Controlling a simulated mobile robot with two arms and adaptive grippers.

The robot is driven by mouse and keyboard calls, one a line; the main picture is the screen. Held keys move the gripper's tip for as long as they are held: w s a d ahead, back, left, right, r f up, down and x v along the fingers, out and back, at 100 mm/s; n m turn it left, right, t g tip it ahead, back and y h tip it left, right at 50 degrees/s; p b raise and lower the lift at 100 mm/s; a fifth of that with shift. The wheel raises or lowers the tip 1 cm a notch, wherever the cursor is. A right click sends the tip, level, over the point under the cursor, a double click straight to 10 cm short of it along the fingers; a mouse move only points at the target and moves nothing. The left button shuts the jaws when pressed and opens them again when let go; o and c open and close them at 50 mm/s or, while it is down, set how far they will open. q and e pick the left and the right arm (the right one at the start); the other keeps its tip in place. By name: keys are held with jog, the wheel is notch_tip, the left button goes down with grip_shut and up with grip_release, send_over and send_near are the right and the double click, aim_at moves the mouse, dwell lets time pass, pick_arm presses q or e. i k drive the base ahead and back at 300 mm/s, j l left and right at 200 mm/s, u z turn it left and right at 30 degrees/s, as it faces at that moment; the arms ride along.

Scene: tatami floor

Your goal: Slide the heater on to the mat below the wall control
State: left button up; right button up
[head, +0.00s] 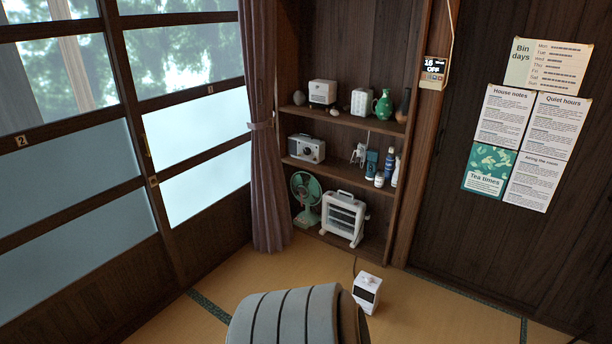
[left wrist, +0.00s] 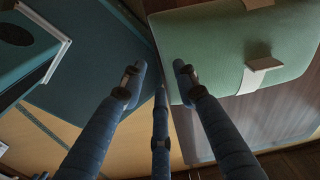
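A small white heater (head: 367,292) with a dark front stands upright on the tatami floor in the head view, right of bottom centre. A dark cord rises behind it. The wall control (head: 434,72) hangs high on the post right of the shelves; its display reads "16 OFF". I cannot make out a separate mat on the floor below it. In the left wrist view my left gripper (left wrist: 160,78) has its blue fingers apart, with nothing held between them. Neither gripper shows in the head view, and the right one shows nowhere.
A larger white heater (head: 343,218) and a green fan (head: 306,196) stand at the shelf bottom. A curtain (head: 272,140) hangs left of the shelves. A grey banded rounded form covers the bottom centre. Beyond the left fingers are a teal panel (left wrist: 95,60) and a green one (left wrist: 225,45).

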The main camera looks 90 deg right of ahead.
aim_at(367, 295)
jog(key=z, duration=3.3)
